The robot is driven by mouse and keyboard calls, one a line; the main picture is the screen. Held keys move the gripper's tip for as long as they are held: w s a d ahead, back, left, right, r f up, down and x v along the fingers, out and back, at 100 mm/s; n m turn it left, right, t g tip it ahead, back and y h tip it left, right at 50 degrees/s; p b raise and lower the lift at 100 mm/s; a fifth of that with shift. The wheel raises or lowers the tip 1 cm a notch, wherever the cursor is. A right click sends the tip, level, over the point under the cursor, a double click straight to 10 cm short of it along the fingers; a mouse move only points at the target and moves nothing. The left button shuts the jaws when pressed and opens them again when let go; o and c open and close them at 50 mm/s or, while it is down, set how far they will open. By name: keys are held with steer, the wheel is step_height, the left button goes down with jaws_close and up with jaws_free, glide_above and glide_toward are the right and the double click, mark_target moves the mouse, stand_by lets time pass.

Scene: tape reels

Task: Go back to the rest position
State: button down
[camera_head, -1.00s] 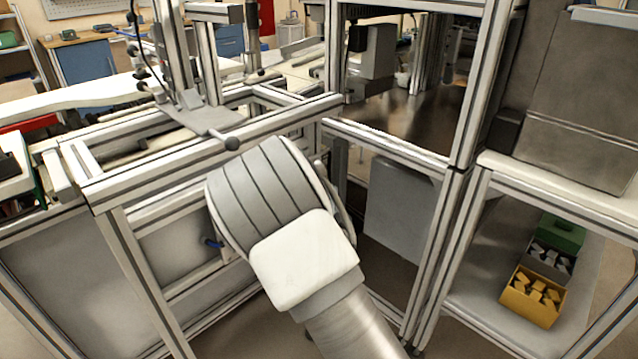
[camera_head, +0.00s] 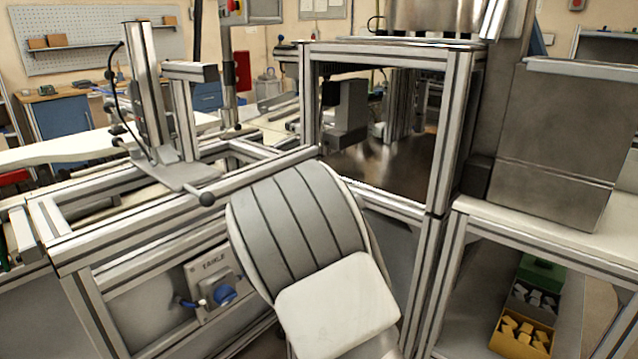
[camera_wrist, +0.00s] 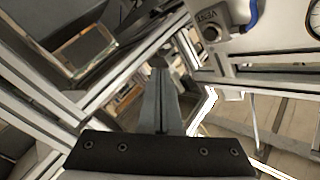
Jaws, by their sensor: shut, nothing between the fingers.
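My gripper (camera_wrist: 160,100) shows in the wrist view, with its fingers together and nothing between them. It points past aluminium framing and touches nothing that I can see. In the head view my arm's grey ribbed joint and white cover fill the lower middle, in front of the machine frame. The gripper itself is hidden there. No tape reel can be made out in either view.
An aluminium frame (camera_head: 180,212) stands close behind and left of my arm. At right, a white bench (camera_head: 560,231) stands above a shelf with a green box (camera_head: 541,268) and a yellow box (camera_head: 521,335).

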steer(key=s+d+r+g, duration=0.5)
steer(key=s+d+g, duration=0.1)
steer(key=d+g, duration=0.1)
steer(key=s+d+r+n+g, duration=0.2)
steer(key=s, duration=0.7)
steer(key=s+d+r+n+g+h, duration=0.1)
steer(key=s+d+r+n+g, duration=0.15)
steer(key=s, duration=0.65)
steer(key=s+d+r+n+g, duration=0.1)
steer(key=s+d+r+n, duration=0.15)
steer(key=s, duration=0.55)
step_height(320, 180, up, 22)
steer(key=p, duration=2.3)
steer(key=shift+a, duration=0.15)
